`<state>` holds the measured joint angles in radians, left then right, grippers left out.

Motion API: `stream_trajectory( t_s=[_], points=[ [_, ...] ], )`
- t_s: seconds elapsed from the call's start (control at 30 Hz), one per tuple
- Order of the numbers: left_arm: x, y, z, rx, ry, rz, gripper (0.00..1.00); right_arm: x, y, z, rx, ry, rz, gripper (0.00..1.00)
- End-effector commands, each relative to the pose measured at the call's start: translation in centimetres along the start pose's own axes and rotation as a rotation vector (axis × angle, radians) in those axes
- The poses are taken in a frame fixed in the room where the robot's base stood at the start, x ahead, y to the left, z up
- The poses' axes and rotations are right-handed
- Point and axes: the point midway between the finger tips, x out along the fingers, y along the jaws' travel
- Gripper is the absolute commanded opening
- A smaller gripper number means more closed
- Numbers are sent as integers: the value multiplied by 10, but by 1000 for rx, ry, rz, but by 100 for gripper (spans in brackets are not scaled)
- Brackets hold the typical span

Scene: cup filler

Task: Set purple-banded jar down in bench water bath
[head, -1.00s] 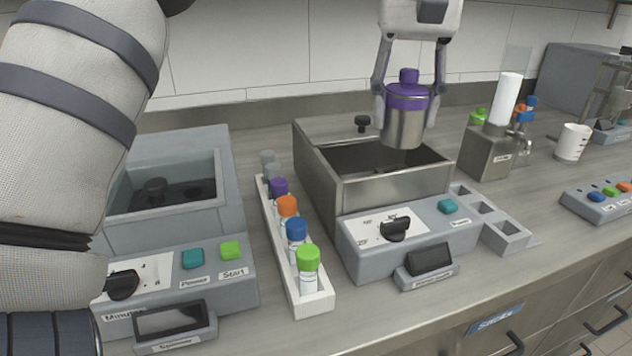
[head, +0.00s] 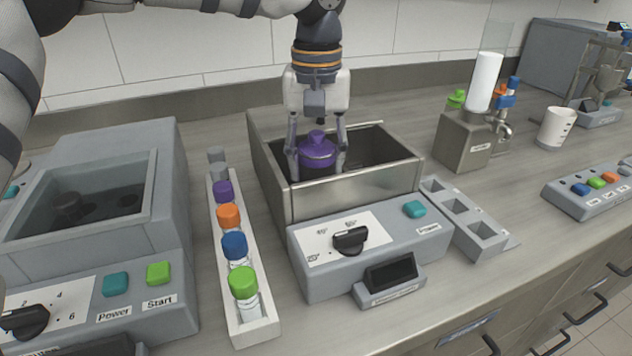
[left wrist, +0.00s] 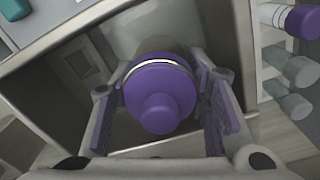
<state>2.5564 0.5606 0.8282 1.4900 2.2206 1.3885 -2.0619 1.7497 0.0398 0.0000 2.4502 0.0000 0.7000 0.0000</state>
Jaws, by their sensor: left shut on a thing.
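The purple-banded jar (head: 318,150) has a purple lid with a knob and is upright inside the bench water bath (head: 355,188), a steel tank with a grey control front. My left gripper (head: 318,168) comes down from above and is shut on the jar, one finger on each side. The left wrist view shows the jar's purple lid (left wrist: 160,95) between the two fingers, within the tank walls. The tank's front wall hides the jar's lower body, so I cannot tell whether it touches the bottom. My right gripper is not in view.
A rack (head: 258,328) of coloured-cap tubes stands left of the bath, with a grey machine (head: 95,180) beyond it. An empty grey holder (head: 465,218) is on the right. A dispenser (head: 468,140) and white cup (head: 557,128) stand further right.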

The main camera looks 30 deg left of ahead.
Motion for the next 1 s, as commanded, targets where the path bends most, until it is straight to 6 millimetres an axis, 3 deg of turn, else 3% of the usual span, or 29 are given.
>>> stream_trajectory(
  t_s=[0.2,0.6,0.63,0.7,1.0],
  points=[
    [41,0,0,1,0,-1,5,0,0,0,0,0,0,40],
    [49,0,0,0,0,1,5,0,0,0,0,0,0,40],
    [49,0,0,0,0,0,47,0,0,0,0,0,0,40],
    [49,0,0,0,0,0,63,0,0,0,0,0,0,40],
    [48,0,0,1,1,0,63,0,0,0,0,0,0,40]
  ],
)
